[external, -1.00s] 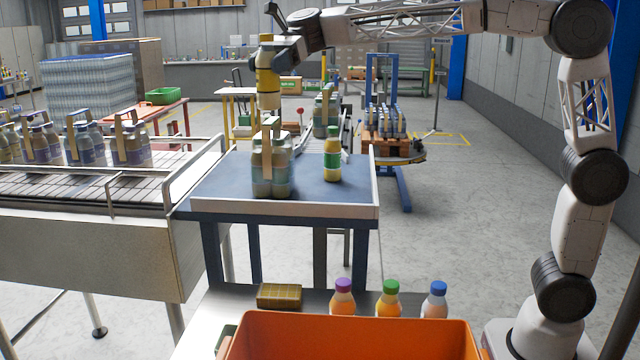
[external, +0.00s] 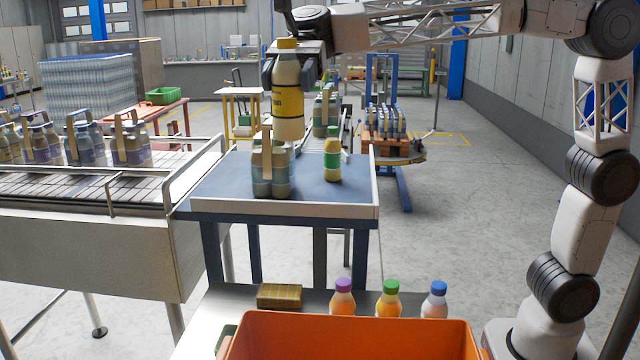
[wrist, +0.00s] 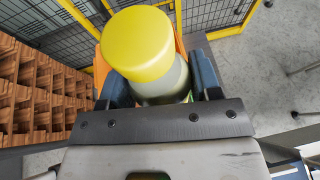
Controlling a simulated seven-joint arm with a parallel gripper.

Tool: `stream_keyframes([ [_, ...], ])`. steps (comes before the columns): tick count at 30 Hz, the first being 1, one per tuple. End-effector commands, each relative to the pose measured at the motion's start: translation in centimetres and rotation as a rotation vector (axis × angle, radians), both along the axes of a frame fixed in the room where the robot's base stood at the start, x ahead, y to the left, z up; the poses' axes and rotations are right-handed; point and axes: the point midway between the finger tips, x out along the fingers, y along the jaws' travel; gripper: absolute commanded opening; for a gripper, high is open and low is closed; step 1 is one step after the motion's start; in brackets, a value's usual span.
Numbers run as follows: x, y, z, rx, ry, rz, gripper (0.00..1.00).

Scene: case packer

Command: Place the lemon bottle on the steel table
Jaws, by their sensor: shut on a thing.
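The lemon bottle (external: 289,92), with a yellow cap and yellow label, is held upright in the air by my gripper (external: 287,65). In the external view it appears above the carrier pack on the blue-topped table. In the wrist view the yellow cap of the bottle (wrist: 140,45) fills the space between the fingers of my gripper (wrist: 160,88), which are shut on it. The steel table (external: 225,305) is in the foreground of the external view, partly hidden by an orange crate.
On the steel table are a yellow-green block (external: 279,296), an orange crate (external: 350,338) and bottles with purple (external: 343,298), green (external: 389,299) and blue (external: 435,300) caps. A carrier pack (external: 271,170) and a green-labelled bottle (external: 332,160) stand on the blue-topped table (external: 220,185).

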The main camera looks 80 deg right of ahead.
Motion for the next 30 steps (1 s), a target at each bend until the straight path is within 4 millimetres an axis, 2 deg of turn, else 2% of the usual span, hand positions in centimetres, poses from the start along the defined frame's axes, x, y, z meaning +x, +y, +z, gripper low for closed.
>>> stream_keyframes([
  [2,-0.7,1.1,0.0,0.0,-0.001,0.019,0.26],
  [10,-0.7,1.1,-6.6,-0.001,0.003,0.018,0.26],
  [14,-0.7,1.1,-10.9,0.001,0.006,0.018,0.26],
  [27,-0.7,1.0,-27.4,0.0,0.005,0.016,0.26],
  [30,-0.7,1.0,-30.4,-0.001,0.004,0.017,0.26],
])
